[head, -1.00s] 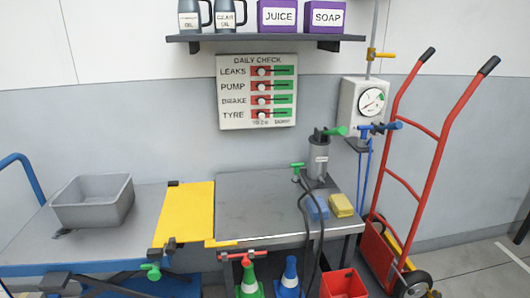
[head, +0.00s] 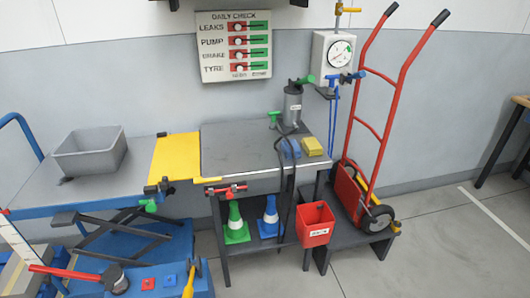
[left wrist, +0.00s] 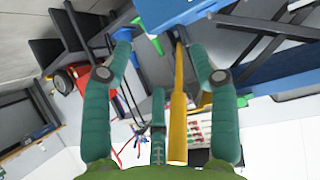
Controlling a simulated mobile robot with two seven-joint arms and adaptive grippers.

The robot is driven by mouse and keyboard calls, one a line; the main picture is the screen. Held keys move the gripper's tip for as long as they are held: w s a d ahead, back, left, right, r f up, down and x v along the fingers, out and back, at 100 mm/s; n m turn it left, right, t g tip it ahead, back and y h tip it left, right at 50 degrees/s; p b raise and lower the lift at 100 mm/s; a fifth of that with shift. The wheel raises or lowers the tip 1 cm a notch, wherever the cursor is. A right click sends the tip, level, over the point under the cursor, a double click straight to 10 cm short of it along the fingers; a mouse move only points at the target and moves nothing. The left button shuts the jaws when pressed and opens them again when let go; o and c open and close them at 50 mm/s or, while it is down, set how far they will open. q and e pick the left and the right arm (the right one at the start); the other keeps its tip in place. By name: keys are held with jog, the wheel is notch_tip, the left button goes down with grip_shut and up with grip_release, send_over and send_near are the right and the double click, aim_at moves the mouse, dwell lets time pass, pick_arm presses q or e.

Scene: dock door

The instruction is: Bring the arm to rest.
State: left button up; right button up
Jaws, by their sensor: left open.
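My left gripper (left wrist: 155,42) shows only in the left wrist view. In the head view the plate bridges the blue cart (head: 100,196) and the grey-topped table (head: 235,148). Neither gripper shows in the head view.
A grey bin (head: 90,152) sits on the cart. A black pump (head: 292,106) and a yellow block (head: 312,146) stand on the table. Cones and a red bucket (head: 315,224) are below. A red hand truck (head: 368,130) stands right. Floor at front right is clear.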

pick_arm(q)
jog(key=s+d+f+m+g+h+p, duration=0.1)
jog(key=s+d+f+g, duration=0.15)
jog(key=s+f, duration=0.45)
jog(key=s+d+f+m+g, duration=0.1)
jog(key=s+f+g, duration=0.3)
jog(key=s, duration=0.5)
jog(key=s+f+g, duration=0.2)
jog(key=s, duration=0.5)
jog(key=s+f+m+g, duration=0.1)
jog(key=s+f+g, duration=0.1)
jog(key=s, duration=0.6)
jog(key=shift+a+f+p, duration=0.25)
jog(key=shift+f+p, duration=0.05)
jog(key=shift+f, duration=0.55)
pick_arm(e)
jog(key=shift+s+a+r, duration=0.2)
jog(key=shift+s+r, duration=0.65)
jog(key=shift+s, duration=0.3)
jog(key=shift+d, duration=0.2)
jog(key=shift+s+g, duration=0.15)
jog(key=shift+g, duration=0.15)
